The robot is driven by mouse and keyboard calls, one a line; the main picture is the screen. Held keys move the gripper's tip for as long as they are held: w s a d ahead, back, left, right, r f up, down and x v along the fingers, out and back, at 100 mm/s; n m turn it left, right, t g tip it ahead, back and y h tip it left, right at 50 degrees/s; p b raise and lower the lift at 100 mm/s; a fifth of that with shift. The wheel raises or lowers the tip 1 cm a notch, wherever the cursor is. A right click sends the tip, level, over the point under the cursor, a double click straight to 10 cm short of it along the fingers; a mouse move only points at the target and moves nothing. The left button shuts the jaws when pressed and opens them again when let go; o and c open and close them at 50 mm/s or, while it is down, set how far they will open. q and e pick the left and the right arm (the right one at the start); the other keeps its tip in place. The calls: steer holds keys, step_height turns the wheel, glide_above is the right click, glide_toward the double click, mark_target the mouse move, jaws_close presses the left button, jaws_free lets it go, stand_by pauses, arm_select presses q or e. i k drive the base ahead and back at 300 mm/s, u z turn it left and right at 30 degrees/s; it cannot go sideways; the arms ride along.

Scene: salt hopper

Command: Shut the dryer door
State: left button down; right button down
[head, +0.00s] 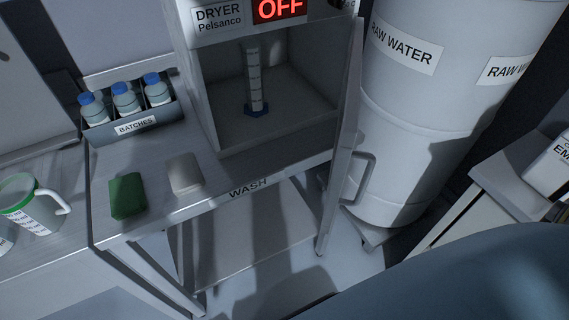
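The dryer (224,58) stands on the wash table, with a red display (279,9) reading OFF. Its door (346,140) is hinged at the right side and stands wide open, swung out towards me past the table's front edge. A grey handle (363,178) is on the door's right face. Inside the dryer a clear graduated cylinder (254,82) stands upright on a blue base. Neither of my grippers shows in the head view.
The wash table (210,205) holds a green block (127,196), a pale block (185,174) and a batches rack (136,130) with blue-capped bottles. A large raw water tank (420,110) stands close right of the door. A green-rimmed jug (33,206) is at left.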

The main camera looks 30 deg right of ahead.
mark_target(346, 133)
steer(key=u, duration=0.35)
steer(key=k, duration=1.1)
steer(key=z, duration=1.5)
steer(key=i, duration=0.5)
steer(key=u, duration=0.05)
